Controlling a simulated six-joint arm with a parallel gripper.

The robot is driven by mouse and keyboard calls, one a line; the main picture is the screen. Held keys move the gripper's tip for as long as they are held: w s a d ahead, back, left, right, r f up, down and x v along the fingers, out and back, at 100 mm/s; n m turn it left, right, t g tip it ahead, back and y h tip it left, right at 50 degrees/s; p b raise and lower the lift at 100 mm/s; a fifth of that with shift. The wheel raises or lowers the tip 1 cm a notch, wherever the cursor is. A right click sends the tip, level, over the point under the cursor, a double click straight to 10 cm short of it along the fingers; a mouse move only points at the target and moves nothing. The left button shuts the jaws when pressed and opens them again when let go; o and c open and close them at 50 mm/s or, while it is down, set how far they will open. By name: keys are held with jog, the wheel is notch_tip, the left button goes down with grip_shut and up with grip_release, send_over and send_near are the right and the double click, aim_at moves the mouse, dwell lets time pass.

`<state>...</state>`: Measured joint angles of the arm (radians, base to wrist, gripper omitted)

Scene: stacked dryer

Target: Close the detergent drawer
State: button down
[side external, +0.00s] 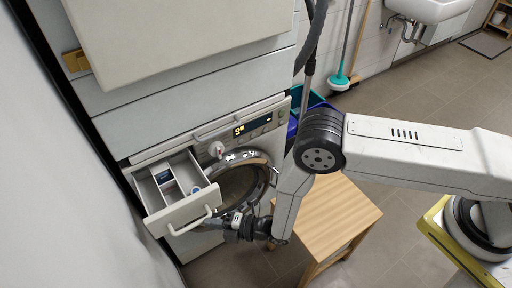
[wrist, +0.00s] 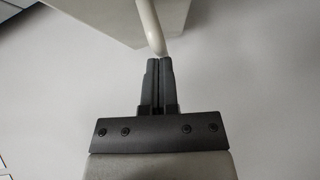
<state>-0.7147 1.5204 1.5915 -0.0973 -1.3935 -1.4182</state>
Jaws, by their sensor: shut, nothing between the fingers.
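The detergent drawer (side external: 172,213) is pulled out from the upper left of the washing machine, its compartments open to view. My gripper (side external: 222,221) is just right of the handle, near the drawer's front corner. In the wrist view my gripper (wrist: 159,64) is shut and empty, its tips right at the end of the handle (wrist: 150,28). I cannot tell whether they touch. The drawer (wrist: 110,18) shows as a pale block beyond the handle.
The washing machine's round door (side external: 245,183) and lit control panel (side external: 250,127) are right of the drawer. A wooden stool (side external: 327,212) stands under my arm. A pale wall (side external: 65,190) is close on the left. A blue bin (side external: 296,120) stands behind my arm.

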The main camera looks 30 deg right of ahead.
aim_at(200, 196)
jog(key=w, duration=1.3)
jog(key=shift+w, duration=0.15)
jog(key=shift+s+r, duration=0.25)
jog(key=shift+s, duration=0.85)
jog(key=shift+s+d+r, duration=0.15)
jog(key=shift+s, duration=0.4)
jog(key=shift+s+d+r, duration=0.1)
jog(key=shift+s+d, duration=0.05)
jog(key=shift+s, duration=0.4)
jog(key=shift+v, duration=4.7)
jog(key=shift+f, duration=0.1)
